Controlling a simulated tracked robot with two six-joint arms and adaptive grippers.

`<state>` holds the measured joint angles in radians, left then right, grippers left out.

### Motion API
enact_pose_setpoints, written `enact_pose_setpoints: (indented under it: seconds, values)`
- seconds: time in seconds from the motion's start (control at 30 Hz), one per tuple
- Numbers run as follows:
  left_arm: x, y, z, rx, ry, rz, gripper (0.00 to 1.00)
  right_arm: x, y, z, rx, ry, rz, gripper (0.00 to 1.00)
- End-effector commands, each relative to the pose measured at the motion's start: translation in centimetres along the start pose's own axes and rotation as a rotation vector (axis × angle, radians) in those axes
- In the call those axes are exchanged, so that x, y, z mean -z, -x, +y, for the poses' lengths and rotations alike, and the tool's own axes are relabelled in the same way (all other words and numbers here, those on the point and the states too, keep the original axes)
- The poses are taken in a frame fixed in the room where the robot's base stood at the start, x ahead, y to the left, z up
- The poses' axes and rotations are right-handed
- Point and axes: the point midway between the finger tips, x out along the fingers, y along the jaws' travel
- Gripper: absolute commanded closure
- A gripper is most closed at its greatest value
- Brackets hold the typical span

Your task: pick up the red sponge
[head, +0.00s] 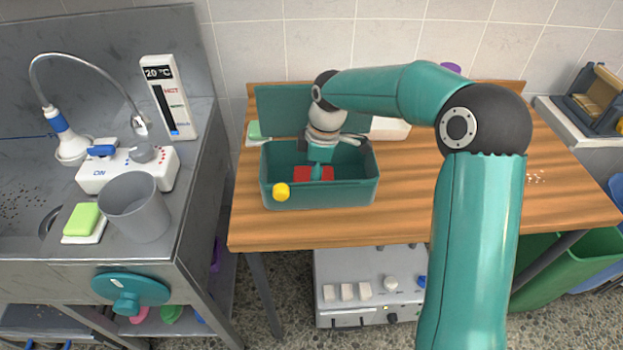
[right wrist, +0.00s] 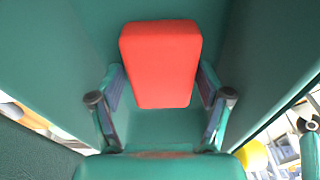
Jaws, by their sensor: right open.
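The red sponge (head: 301,174) lies inside the teal box (head: 330,195), and its middle is partly hidden by my right gripper (head: 317,165). In the right wrist view the red sponge (right wrist: 160,55) shows as a rounded block. The fingers of my right gripper (right wrist: 162,88) are open, one on each side of the sponge's near part. I cannot tell whether they touch it. My right arm reaches down into the box from above. My left gripper is not in view.
The box's raised lid (head: 278,108) stands at its back, and a yellow knob (head: 281,191) is on its front.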

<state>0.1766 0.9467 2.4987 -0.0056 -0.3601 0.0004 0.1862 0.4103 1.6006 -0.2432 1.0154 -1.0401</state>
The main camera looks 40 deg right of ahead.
Motion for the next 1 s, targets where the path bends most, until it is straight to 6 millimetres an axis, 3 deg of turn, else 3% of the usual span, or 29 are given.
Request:
enact_pose_setpoints:
  seconds: [0.13, 0.33, 0.77, 1.0]
  values:
    - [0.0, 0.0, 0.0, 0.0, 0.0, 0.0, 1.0, 0.0, 0.0, 0.0, -0.001, 0.0, 0.0, 0.23]
    - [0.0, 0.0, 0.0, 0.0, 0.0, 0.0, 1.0, 0.0, 0.1, 0.0, -0.001, 0.0, 0.0, 0.54]
    - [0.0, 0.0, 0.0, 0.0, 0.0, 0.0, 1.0, 0.0, 0.4, 0.0, -0.002, 0.0, 0.001, 0.55]
    - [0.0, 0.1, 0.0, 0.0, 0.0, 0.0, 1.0, 0.4, 2.5, 0.1, -0.004, 0.0, 0.002, 0.55]
